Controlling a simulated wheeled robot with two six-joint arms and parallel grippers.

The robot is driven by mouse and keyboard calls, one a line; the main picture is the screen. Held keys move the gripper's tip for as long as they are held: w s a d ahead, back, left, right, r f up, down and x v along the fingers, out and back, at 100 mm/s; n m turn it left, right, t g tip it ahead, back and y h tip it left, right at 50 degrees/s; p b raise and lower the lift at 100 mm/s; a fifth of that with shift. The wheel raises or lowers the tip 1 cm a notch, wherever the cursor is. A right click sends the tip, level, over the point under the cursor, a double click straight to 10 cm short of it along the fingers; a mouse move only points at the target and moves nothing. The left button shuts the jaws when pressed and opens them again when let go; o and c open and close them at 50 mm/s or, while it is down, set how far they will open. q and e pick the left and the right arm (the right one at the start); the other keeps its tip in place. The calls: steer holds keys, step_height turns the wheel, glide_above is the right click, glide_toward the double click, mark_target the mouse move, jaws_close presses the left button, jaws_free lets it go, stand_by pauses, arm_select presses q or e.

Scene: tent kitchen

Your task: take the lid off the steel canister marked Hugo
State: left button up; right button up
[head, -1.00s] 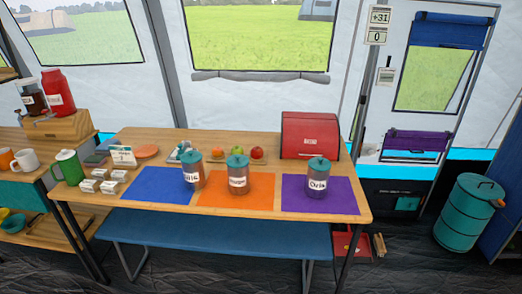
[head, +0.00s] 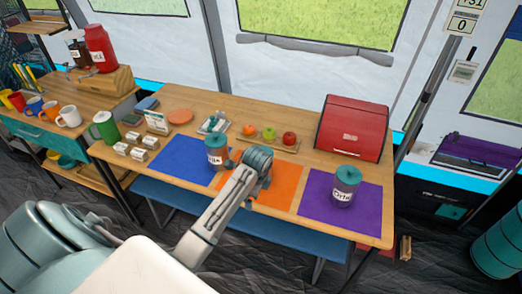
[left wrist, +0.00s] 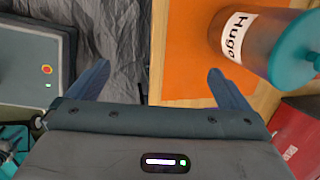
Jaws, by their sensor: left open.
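The canister marked Hugo (left wrist: 255,40) shows in the left wrist view at the upper right. It has a teal lid (left wrist: 300,50) and a white label, and its shiny body looks brownish. It stands by the orange mat (left wrist: 185,60), to the right of my left gripper (left wrist: 157,75), whose two fingers are apart with nothing between them. The lid is on the canister and apart from the fingers. My right gripper is not in view.
A red bread box (head: 352,127) is at the table's right end. Fruit (head: 269,133) lies behind the mats. A green jug (head: 105,128) and small white blocks (head: 130,145) are at the left.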

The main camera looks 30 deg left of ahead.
arm_select(q)
steer(key=w+a+r+m+g, duration=0.1)
steer(key=w+a+r+m, duration=0.25)
steer(key=w+r, duration=0.35)
steer(key=w+a+r+m, duration=0.2)
steer(key=w+r+m, duration=0.3)
steer(key=w+r, duration=0.15)
steer(key=f, duration=0.1)
steer(key=f+p, duration=0.1)
steer(key=f, duration=0.1)
steer(key=f+p, duration=0.1)
steer(key=shift+a+f, duration=0.15)
steer(key=shift+a, duration=0.25)
steer(key=shift+f+p, duration=0.35)
steer(key=shift+f, duration=0.1)
steer(key=f, duration=0.1)
steer(key=f+p, duration=0.1)
steer(key=f, duration=0.1)
steer(key=w+a+f, duration=0.1)
steer(key=shift+f+p, duration=0.2)
steer(key=shift+p, duration=0.15)
steer(key=shift+s+d, duration=0.1)
steer(key=shift+c, duration=0.9)
steer(key=c, duration=0.7)
steer(key=shift+s, duration=0.15)
steer(key=shift+c, duration=1.1)
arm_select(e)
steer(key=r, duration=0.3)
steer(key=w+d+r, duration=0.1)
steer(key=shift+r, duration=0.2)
